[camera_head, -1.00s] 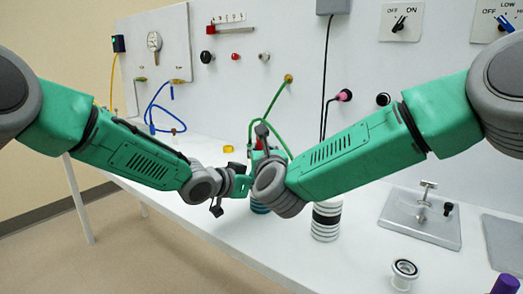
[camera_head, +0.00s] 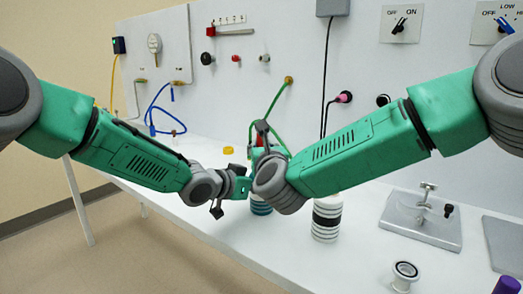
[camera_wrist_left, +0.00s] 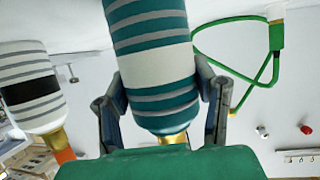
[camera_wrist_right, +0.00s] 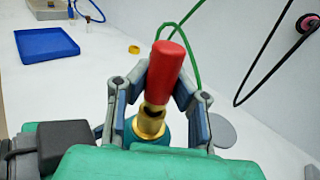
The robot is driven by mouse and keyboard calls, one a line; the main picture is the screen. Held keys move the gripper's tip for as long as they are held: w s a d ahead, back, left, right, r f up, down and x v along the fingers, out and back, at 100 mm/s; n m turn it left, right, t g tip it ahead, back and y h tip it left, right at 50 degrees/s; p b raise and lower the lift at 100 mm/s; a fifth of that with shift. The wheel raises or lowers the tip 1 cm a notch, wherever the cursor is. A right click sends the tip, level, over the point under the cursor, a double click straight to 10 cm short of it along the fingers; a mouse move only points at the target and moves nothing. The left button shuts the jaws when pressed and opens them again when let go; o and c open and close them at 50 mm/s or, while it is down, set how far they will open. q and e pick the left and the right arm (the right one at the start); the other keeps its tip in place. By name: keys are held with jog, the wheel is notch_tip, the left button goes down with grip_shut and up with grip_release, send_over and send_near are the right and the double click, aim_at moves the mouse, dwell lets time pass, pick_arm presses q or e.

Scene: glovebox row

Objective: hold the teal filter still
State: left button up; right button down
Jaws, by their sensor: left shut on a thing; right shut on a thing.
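The teal filter (camera_head: 260,209) is a cylinder with teal and grey stripes, upright on the white bench and partly hidden by my right gripper. In the left wrist view the filter (camera_wrist_left: 158,68) shows its white band, and my left gripper (camera_wrist_left: 160,85) is shut around its body, a finger on each side. A brass fitting (camera_wrist_right: 150,124) and a red cap (camera_wrist_right: 166,70) are on top of the filter in the right wrist view. My right gripper (camera_wrist_right: 163,82) is shut on the red cap. In the head view the cap is mostly hidden.
A white filter with a black band (camera_head: 327,218) stands close on the right. A green hose (camera_head: 273,103) hangs from the wall behind. A metal clamp plate (camera_head: 420,222) and a small ring fitting (camera_head: 404,274) lie farther right. A blue tray (camera_wrist_right: 46,45) is at the back.

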jog(key=shift+r, duration=1.2)
jog(key=shift+r, duration=2.4)
pick_arm(q)
jog(key=o, duration=1.4)
jog(key=shift+o, duration=0.2)
pick_arm(e)
notch_tip(320, 180, up, 7)
